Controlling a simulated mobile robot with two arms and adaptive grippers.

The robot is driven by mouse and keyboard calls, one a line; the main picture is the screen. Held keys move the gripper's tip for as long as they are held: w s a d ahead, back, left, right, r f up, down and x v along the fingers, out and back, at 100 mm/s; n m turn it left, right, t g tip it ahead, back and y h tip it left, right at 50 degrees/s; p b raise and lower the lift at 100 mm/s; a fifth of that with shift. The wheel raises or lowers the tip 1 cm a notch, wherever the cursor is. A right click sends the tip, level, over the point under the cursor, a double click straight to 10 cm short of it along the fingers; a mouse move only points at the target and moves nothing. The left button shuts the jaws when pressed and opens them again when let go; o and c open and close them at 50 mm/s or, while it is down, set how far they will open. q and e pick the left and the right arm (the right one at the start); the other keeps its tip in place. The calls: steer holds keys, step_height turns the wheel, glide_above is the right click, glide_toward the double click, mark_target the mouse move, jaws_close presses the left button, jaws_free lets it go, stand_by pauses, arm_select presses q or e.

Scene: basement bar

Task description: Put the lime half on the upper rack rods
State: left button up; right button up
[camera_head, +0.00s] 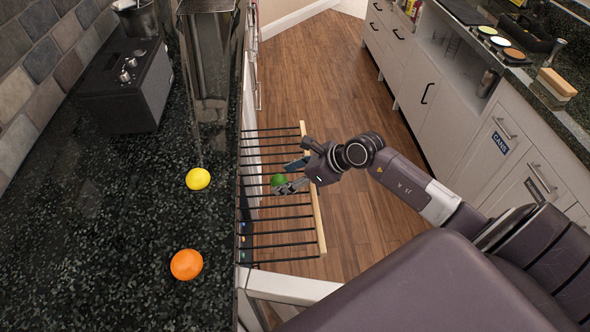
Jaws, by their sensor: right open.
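The lime half (279,180) is a small green piece over the black rods of the upper rack (275,218), which juts out from the counter's edge and has a light wooden front bar (317,230). From this angle it appears to rest on the rods. My right gripper (282,178) reaches in from the right over the wooden bar. Its jaws are open, with one finger on each side of the lime half. I cannot tell whether a finger touches it. My left gripper is not in view.
A lemon (198,179) and an orange (186,264) lie on the dark speckled counter (110,235) left of the rack. A black box with knobs (125,85) and a tall metal appliance (208,60) stand farther back. Wooden floor (310,85) lies open beyond the rack.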

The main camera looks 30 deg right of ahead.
steer(key=b+v, duration=0.1)
steer(key=v, duration=1.1)
